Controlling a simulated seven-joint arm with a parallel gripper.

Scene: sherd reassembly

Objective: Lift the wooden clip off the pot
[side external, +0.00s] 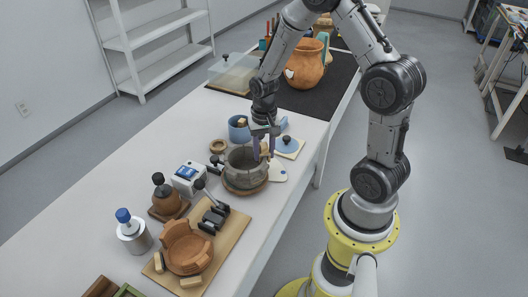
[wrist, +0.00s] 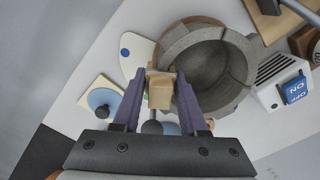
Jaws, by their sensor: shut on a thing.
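The grey pot (side external: 242,168) stands on a round brown base on the white table, with an uneven rim; it fills the upper middle of the wrist view (wrist: 207,62). The wooden clip (wrist: 160,91) is a light tan block at the pot's left rim in the wrist view. My gripper (wrist: 160,92) is shut on the clip, one purple finger on each side. In the side view my gripper (side external: 264,150) is at the pot's right rim, and its fingers partly hide the clip. I cannot tell whether the clip still touches the rim.
A blue pot (side external: 238,130) and a blue lid on a pale tile (side external: 288,146) stand behind. A white device (side external: 188,178), a brown bowl on a wooden board (side external: 186,251) and a blue-capped bottle (side external: 133,232) are to the left and front. A large orange jar (side external: 306,66) stands on the dark mat.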

